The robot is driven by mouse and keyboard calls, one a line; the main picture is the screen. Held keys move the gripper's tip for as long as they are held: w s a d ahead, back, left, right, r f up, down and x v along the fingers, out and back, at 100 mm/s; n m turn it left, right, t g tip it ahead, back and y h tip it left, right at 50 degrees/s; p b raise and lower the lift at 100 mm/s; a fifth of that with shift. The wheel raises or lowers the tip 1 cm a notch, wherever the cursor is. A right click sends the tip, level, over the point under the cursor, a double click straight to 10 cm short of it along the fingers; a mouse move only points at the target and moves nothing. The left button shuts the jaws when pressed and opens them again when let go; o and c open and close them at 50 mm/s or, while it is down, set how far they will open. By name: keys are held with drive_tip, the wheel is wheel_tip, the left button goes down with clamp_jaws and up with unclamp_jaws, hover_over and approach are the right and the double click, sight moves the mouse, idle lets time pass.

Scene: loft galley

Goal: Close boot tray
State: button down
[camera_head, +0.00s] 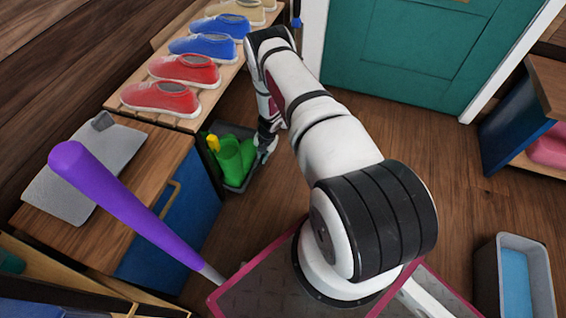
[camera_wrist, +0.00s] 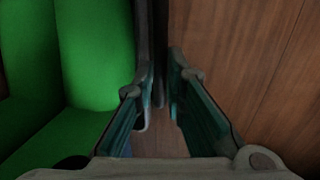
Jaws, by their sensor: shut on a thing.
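The dark grey boot tray (camera_head: 236,187) sits low beside the blue cabinet and the shoe bench, partly pulled out onto the floor. Green boots (camera_head: 232,157) stand in it, and they fill the left of the wrist view (camera_wrist: 95,55). My gripper (camera_head: 267,143) is at the tray's right side, low near the floor. In the wrist view its two fingers (camera_wrist: 161,88) are on either side of a thin dark upright edge, which looks like the tray's wall (camera_wrist: 151,40). My gripper is shut on it. My arm hides part of the contact in the head view.
A slatted bench (camera_head: 190,122) holds red and blue shoes above the tray. A blue cabinet (camera_head: 165,240) with a wooden top stands at the left, with a purple bat (camera_head: 120,205) in front. Wooden floor (camera_head: 440,180) is free to the right, before a teal door (camera_head: 420,55).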

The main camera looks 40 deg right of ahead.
drive_tip(key=w+a, duration=0.1)
drive_tip(key=w, duration=0.1)
drive_tip(key=w+a, duration=0.2)
drive_tip(key=w, duration=0.1)
drive_tip(key=w+a, duration=0.1)
drive_tip(key=w, duration=0.2)
drive_tip(key=shift+a+r+b, duration=0.1)
drive_tip(key=shift+a+b, duration=0.15)
drive_tip(key=shift+b, duration=0.1)
drive_tip(key=shift+w, duration=0.1)
drive_tip(key=c, duration=1.7)
unclamp_jaws()
drive_tip(key=shift+a, duration=0.1)
drive_tip(key=shift+o, duration=0.2)
drive_tip(key=shift+r, duration=0.35)
wheel_tip(320, 180, up, 11)
drive_tip(key=s+d, duration=0.1)
drive_tip(key=s, duration=0.1)
drive_tip(key=shift+s+d+f, duration=0.1)
drive_tip(key=shift+s, duration=0.1)
